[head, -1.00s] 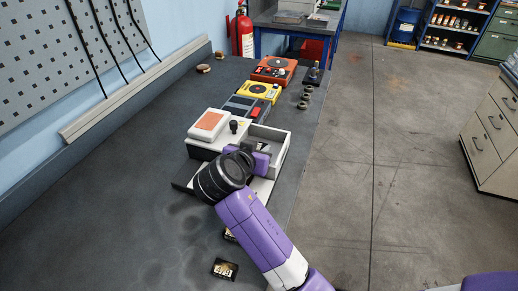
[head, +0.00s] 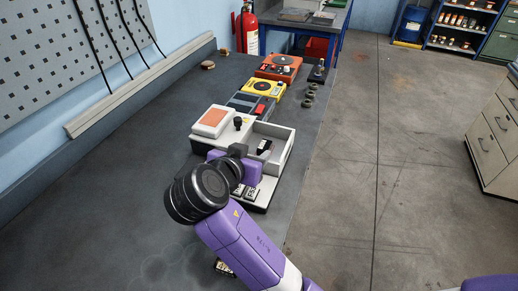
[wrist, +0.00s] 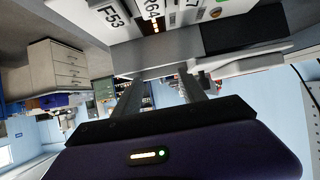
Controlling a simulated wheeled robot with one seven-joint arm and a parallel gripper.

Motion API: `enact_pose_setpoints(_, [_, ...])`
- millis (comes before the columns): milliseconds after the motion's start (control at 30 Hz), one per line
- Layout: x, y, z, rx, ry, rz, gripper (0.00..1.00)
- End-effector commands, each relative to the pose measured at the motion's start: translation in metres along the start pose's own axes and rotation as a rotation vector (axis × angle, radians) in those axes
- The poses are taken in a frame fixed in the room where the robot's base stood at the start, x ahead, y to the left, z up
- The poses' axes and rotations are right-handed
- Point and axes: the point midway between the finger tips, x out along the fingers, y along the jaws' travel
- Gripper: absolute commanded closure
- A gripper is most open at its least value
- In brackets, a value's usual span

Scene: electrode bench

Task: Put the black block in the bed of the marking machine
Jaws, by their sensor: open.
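The marking machine (head: 210,121) is a white unit on the bench with an orange pad, a black knob and an open bed (head: 284,152) on its right. A small black block (head: 264,147) with a pale mark on it sits inside the bed; its lower part is hard to make out. My gripper (head: 246,168) is in front of the machine, apart from the block and over the ledge with white number plates. In the wrist view my gripper (wrist: 164,80) has its two fingers spread with nothing held between them. The plates (wrist: 112,14) show above the fingers.
Another dark piece with gold lettering (head: 224,267) lies on the near bench, partly behind my arm. Behind the machine stand a grey unit (head: 247,105), a yellow unit (head: 264,89) and an orange unit (head: 279,67). Several dark rings (head: 309,95) line the right edge.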

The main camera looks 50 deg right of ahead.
Motion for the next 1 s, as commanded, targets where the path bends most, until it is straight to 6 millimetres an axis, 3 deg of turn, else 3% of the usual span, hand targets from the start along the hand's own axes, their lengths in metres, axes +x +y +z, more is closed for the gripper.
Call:
enact_pose_setpoints(100, [-0.019, -0.001, 0.0, -0.001, 0.001, -0.004, 0.51])
enact_pose_setpoints(300, [-0.033, 0.0, 0.0, 0.0, 0.0, 0.0, 0.51])
enact_pose_setpoints(1000, [-0.034, -0.005, -0.005, -0.033, 0.02, -0.021, 0.51])
